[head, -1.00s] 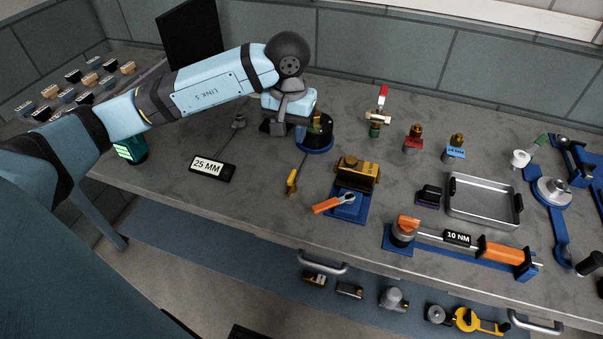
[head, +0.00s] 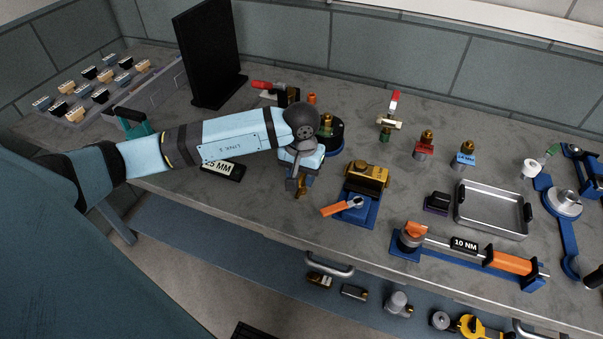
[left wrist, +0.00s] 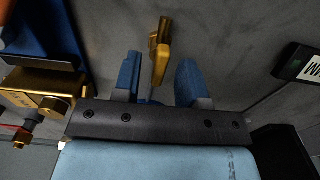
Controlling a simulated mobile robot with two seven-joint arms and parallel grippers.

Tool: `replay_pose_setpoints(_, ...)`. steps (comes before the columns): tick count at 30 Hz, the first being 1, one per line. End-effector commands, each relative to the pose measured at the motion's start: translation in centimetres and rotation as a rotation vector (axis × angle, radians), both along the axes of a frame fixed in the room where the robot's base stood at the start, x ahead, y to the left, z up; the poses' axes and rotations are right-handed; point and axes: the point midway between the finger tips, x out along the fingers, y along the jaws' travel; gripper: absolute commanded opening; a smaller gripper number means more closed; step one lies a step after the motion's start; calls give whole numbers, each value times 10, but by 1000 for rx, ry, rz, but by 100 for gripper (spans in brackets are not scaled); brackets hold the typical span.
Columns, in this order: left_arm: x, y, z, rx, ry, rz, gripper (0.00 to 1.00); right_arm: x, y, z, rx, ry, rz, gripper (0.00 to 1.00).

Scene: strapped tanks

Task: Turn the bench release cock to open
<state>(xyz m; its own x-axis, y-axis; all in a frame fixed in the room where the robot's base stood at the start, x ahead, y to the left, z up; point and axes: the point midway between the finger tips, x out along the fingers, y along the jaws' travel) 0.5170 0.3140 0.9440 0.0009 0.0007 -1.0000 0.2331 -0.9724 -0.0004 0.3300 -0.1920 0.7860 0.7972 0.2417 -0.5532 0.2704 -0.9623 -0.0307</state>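A small brass cock with a yellow lever (head: 301,187), which I take for the bench release cock, is near the front of the bench. It is partly hidden by my left gripper in the head view. In the left wrist view the yellow lever (left wrist: 162,62) lies between the two blue fingertips, with grey bench visible on both sides. My left gripper (left wrist: 158,82) is open around it, and I see no finger contact. In the head view my left gripper (head: 297,181) points down over the cock. My right gripper is not in view.
A brass block on a blue base (head: 366,180) with an orange-handled tool stands just right of the gripper. The 25 MM label block (head: 228,172) lies left under the arm. A red-handled valve (head: 265,85) stands at the back.

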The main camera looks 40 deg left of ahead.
Motion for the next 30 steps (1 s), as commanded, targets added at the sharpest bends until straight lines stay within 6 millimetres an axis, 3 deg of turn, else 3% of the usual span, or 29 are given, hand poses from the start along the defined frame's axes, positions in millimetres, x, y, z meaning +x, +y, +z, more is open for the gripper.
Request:
replay_pose_setpoints(2, 0, 0, 0, 0, 0, 0, 38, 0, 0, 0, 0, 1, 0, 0)
replay_pose_setpoints(3, 0, 0, 0, 0, 0, 0, 34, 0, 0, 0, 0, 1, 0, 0)
replay_pose_setpoints(8, 0, 0, 0, 0, 0, 0, 0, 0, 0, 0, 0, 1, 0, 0)
replay_pose_setpoints(20, 0, 1, -1, 1, 1, 47, 0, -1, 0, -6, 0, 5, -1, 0)
replay_pose_setpoints(30, 1, 1, -3, 1, -2, 280, 0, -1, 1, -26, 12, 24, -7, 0)
